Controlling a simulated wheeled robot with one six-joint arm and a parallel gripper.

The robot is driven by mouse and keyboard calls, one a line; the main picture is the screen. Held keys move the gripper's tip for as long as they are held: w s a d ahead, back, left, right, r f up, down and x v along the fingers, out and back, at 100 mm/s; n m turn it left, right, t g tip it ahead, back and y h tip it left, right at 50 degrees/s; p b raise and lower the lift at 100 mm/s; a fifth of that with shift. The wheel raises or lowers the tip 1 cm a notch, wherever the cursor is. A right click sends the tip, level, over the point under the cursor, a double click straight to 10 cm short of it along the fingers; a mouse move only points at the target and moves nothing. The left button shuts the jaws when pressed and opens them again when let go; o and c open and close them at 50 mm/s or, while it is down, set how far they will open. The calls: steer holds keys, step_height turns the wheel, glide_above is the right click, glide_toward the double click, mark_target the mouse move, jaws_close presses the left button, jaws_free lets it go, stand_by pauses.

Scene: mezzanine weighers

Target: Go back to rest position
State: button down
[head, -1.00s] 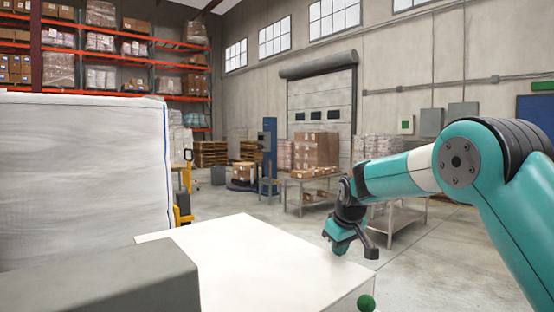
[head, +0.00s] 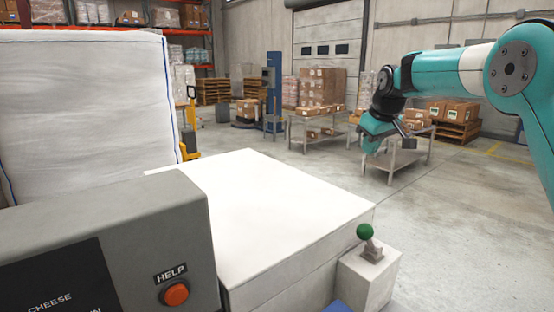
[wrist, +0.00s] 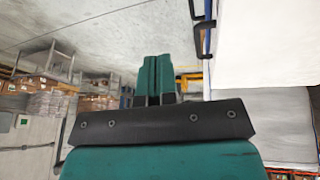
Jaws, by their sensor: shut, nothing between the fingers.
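My gripper (head: 372,147) is in the air at the right of the head view, to the right of the white-topped counter and clear of it. The wrist view shows its two teal fingers (wrist: 154,80) closed together with nothing between them. The fingers point out over the open floor. My teal arm reaches in from the right edge of the head view.
A white-topped counter (head: 255,205) stands in front. A green-knobbed lever (head: 367,238) is at its right corner. A grey box with an orange HELP button (head: 176,294) is at lower left. A big white bag (head: 85,110) stands behind. Concrete floor (head: 470,230) is open at right.

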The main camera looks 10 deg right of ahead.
steer(key=s+a+n+g+y, duration=0.1)
steer(key=s+a, duration=0.6)
steer(key=s, duration=0.4)
steer(key=s+a+n+g+y, duration=0.1)
steer(key=s+a, duration=0.5)
steer(key=s, duration=0.5)
steer(key=s+a+f+g+y, duration=0.1)
steer(key=s+a+f, duration=0.1)
steer(key=s, duration=0.8)
steer(key=s+a+f+g, duration=0.1)
steer(key=s+a+f, duration=0.1)
steer(key=s, duration=0.9)
steer(key=shift+a+f+g+y, duration=0.15)
steer(key=shift+f+g+y, duration=0.2)
steer(key=shift+f, duration=0.55)
steer(key=shift+s, duration=0.1)
